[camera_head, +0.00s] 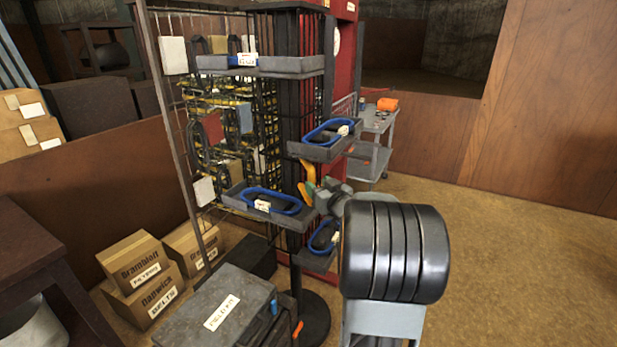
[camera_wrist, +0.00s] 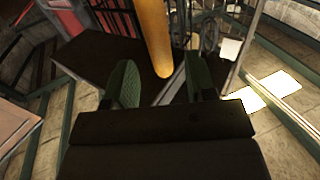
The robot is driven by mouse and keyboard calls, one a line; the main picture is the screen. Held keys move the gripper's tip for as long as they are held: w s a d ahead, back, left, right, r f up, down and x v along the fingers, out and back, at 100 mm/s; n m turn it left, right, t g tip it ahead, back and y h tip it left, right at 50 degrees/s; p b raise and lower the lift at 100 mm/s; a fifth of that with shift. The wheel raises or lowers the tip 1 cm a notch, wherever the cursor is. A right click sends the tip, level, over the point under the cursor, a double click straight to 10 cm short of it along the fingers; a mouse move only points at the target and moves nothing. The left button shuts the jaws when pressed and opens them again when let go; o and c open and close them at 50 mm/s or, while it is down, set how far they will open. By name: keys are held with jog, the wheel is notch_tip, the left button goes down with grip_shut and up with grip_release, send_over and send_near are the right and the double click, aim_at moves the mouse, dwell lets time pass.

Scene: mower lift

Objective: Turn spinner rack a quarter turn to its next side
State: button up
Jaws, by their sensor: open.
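The spinner rack (camera_head: 292,110) is a tall black wire column on a round base. Grey trays stick out from its sides: an upper one (camera_head: 280,68), a right one (camera_head: 320,148) and a lower left one (camera_head: 240,205). Blue loops lie in the lower trays. My gripper (camera_head: 313,191) is at the rack's front, between the right and lower left trays. In the wrist view its two dark green fingers (camera_wrist: 161,82) are apart. An orange-yellow bar (camera_wrist: 154,38) shows beyond and between them; I cannot tell whether they touch it. It also shows in the head view (camera_head: 308,171).
A grey toolbox (camera_head: 215,310) stands on the floor at the rack's front left. Cardboard boxes (camera_head: 140,280) are further left. A wire display panel (camera_head: 172,115) stands behind left, a grey cart (camera_head: 370,162) behind right. Floor at right is clear.

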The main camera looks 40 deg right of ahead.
aim_at(314, 181)
jog(key=shift+w+d+p, duration=0.15)
jog(key=shift+w+p, duration=0.05)
jog(key=shift+w, duration=1.3)
jog(key=shift+w+d+p, duration=0.15)
jog(key=shift+w, duration=1.35)
grip_shut()
